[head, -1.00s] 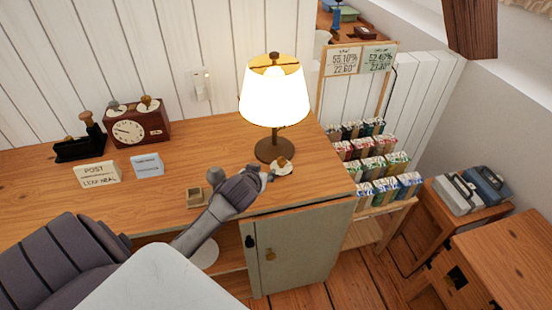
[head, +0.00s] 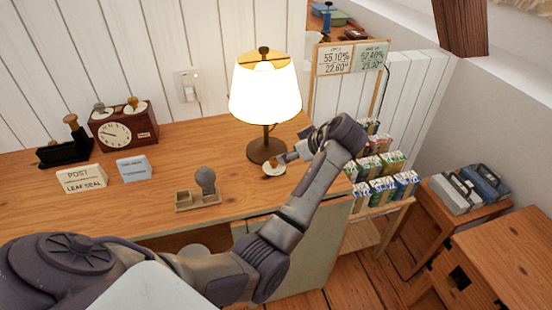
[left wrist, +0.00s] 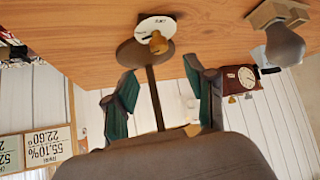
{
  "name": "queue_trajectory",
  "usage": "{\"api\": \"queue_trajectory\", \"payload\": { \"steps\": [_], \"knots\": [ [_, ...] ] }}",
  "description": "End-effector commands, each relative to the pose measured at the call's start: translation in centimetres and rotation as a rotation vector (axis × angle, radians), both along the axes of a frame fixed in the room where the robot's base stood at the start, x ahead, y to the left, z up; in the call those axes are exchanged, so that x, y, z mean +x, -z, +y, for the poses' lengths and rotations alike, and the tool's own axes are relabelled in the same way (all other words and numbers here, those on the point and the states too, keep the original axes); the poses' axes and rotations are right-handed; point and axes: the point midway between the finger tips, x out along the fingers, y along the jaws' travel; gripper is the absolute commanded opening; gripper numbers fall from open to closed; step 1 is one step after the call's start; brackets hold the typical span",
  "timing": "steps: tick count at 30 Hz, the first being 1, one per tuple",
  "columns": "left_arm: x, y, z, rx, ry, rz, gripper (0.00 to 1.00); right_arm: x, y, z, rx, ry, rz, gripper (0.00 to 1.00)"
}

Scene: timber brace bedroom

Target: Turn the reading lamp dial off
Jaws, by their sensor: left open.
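The reading lamp (head: 265,92) stands lit on the wooden desk, its shade glowing. Its dial is a small white disc with a brass knob (head: 272,166), on the desk in front of the lamp's dark base. In the left wrist view, which looks upside down, the brass knob (left wrist: 158,43) sits on the pale disc beyond the fingertips. My left gripper (head: 286,158) is just right of the dial in the head view. In the left wrist view it (left wrist: 160,82) is open, with dark green fingers apart and nothing between them. My right gripper is not in view.
A small wooden tray with a grey bulb-shaped piece (head: 205,180) stands left of the dial. A clock (head: 124,125), a sign (head: 82,177) and a blue card (head: 134,168) are farther left. A rack of cartons (head: 382,175) stands right of the desk.

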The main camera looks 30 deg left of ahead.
Motion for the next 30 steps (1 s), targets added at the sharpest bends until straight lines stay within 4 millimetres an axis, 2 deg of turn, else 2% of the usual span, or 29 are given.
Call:
{"api": "queue_trajectory", "payload": {
  "steps": [6,12,18,26,30],
  "knots": [
    [0.7,3.3,3.4,0.002,-0.001,0.003,0.55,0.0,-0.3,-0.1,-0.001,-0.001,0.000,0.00],
    [1.2,5.5,5.4,0.000,0.001,0.001,0.55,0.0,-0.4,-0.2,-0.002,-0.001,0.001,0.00],
    [1.4,6.3,6.2,0.000,0.001,0.000,0.55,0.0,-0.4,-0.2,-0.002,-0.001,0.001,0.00],
    [1.5,6.4,6.2,-0.001,0.001,0.000,0.55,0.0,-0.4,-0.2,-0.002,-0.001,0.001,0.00],
    [1.5,6.4,6.2,-0.001,0.002,0.000,0.32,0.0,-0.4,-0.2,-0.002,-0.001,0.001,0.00]
  ]
}}
